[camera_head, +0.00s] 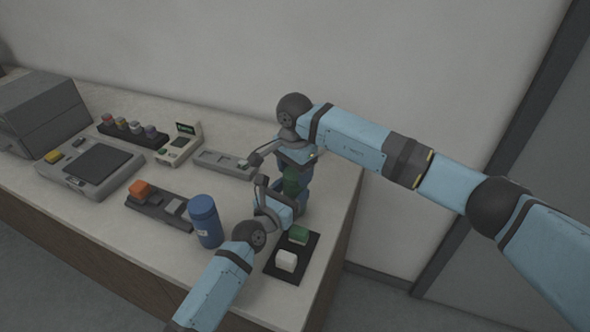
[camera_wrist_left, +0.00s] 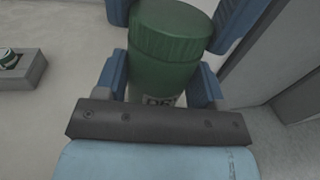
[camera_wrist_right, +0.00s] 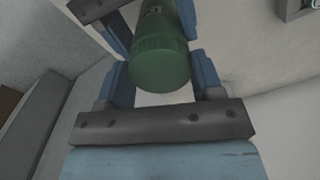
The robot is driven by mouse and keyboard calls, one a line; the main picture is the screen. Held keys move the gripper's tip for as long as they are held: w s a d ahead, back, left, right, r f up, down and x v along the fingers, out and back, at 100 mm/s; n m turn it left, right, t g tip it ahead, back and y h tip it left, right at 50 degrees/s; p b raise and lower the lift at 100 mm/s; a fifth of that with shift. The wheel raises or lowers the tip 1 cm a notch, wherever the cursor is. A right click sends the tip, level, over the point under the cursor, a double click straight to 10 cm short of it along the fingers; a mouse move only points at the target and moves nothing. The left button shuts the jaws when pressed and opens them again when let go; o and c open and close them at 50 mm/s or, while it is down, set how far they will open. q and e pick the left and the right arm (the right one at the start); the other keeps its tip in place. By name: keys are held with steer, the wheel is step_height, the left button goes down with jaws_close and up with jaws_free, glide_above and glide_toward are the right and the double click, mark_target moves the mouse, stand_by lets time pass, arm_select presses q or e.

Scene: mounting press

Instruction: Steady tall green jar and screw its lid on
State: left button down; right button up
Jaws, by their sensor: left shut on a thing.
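The tall green jar (camera_head: 291,183) stands upright near the right end of the bench, partly hidden by my grippers. Its ribbed green lid (camera_wrist_left: 170,38) sits on top of it in the left wrist view, and the lid also shows in the right wrist view (camera_wrist_right: 160,68). My left gripper (camera_head: 283,202) is shut on the jar's body, below the lid; part of a label shows between its fingers. My right gripper (camera_head: 297,160) is at the lid's height, with one finger on each side of it. I cannot tell whether those fingers touch the lid.
A blue jar (camera_head: 204,222) stands left of my left gripper. A black tray (camera_head: 276,275) with a green and a white block is in front. A grey tray (camera_head: 215,158) lies behind.

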steer(key=m, duration=0.4)
steer(key=shift+m, duration=0.3)
steer(key=m, duration=1.3)
steer(key=shift+f, duration=0.1)
steer(key=m, duration=0.6)
steer(key=shift+m, duration=0.4)
steer(key=o, duration=1)
steer(key=shift+r, duration=2.3)
